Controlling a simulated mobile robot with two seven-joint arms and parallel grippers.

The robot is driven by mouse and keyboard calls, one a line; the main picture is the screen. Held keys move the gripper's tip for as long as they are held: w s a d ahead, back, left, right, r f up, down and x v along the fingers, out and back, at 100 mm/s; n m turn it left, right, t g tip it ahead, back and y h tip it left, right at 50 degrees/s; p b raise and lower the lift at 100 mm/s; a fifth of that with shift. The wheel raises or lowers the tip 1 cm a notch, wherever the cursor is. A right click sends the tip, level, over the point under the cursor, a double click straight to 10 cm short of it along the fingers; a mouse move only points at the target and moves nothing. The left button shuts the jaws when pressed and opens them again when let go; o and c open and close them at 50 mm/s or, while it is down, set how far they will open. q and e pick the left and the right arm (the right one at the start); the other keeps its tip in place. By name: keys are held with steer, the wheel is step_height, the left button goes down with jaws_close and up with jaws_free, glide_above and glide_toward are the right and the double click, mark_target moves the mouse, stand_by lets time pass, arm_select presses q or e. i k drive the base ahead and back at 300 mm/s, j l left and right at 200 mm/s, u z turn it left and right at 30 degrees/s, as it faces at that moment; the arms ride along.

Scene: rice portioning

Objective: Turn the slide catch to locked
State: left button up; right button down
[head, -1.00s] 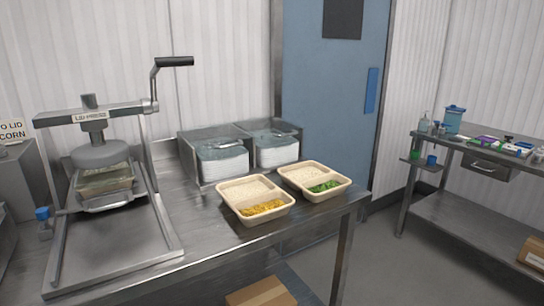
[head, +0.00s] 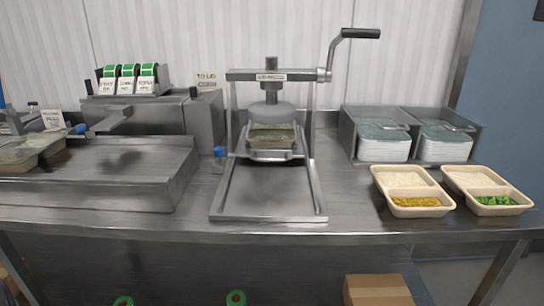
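The lid press (head: 271,76) stands on the steel counter in the middle of the head view, with its crank handle (head: 360,34) up at the right. A small blue knob (head: 220,153), which looks like the slide catch, sits on a post at the left of the press frame. Whether it is turned to locked cannot be told at this size. A lidded tray (head: 271,139) rests in the slide carrier (head: 268,156) under the round press head (head: 270,112). The carrier is at the back of its rails (head: 315,190). Neither of my grippers is in view.
Two filled trays, one with corn (head: 412,190) and one with peas (head: 486,189), stand at the right. Lid bins (head: 383,132) are behind them. A sealing station (head: 95,180) with another blue knob (head: 80,129) is at the left. The counter front is clear.

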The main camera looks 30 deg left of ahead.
mark_target(219, 152)
steer(key=u, duration=1.4)
steer(key=i+l+u, duration=0.1)
steer(key=l+u, duration=0.25)
steer(key=j, duration=0.1)
